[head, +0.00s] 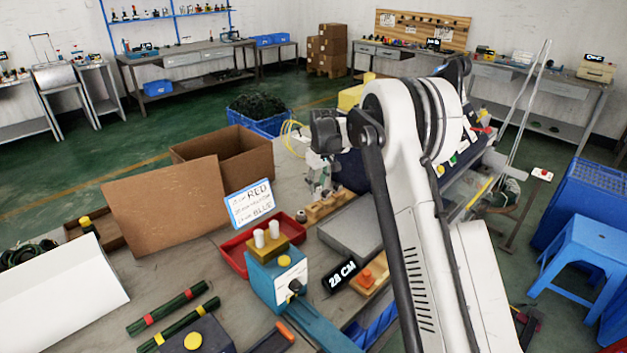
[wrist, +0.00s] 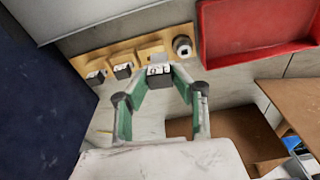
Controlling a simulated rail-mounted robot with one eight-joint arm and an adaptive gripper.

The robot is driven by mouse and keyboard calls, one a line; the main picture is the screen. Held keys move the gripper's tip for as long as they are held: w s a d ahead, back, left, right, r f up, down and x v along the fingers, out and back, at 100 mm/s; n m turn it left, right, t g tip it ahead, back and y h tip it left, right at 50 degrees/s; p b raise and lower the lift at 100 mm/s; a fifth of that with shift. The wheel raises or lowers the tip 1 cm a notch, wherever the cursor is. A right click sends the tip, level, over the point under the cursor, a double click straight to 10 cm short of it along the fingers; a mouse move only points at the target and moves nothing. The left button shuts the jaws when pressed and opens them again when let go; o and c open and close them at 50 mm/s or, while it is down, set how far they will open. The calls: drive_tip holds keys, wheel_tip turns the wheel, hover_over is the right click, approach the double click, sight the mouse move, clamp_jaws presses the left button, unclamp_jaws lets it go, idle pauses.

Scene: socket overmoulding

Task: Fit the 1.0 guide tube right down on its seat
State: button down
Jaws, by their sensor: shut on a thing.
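My gripper (head: 322,188) is over the light wooden rack (head: 330,205) on the bench. In the wrist view its green-padded fingers (wrist: 158,82) are closed on a small dark piece (wrist: 160,76) with a pale, marked top, at the edge of the wooden rack (wrist: 145,48). I take this piece for the guide tube, but I cannot read its marking. Its lower end is hidden, so I cannot tell how deep it sits. Two similar dark pieces (wrist: 122,71) stand along the rack to the left, and a round dark ring (wrist: 182,46) is to the right.
A red tray (wrist: 260,28) is beside the rack. A cardboard box (head: 225,158) stands behind left.

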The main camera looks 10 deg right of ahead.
sight(315, 196)
drive_tip(key=shift+n, duration=0.5)
drive_tip(key=w, duration=0.2)
drive_tip(key=w+r, duration=0.1)
drive_tip(key=w, duration=0.1)
drive_tip(key=shift+b, duration=0.5)
drive_tip(key=shift+f+b, duration=1.7)
drive_tip(key=shift+f, duration=1.15)
drive_tip(key=shift+b, duration=0.5)
drive_tip(key=shift+f+b, duration=1.2)
drive_tip(key=shift+f, duration=0.75)
drive_tip(key=c, duration=1.4)
unclamp_jaws()
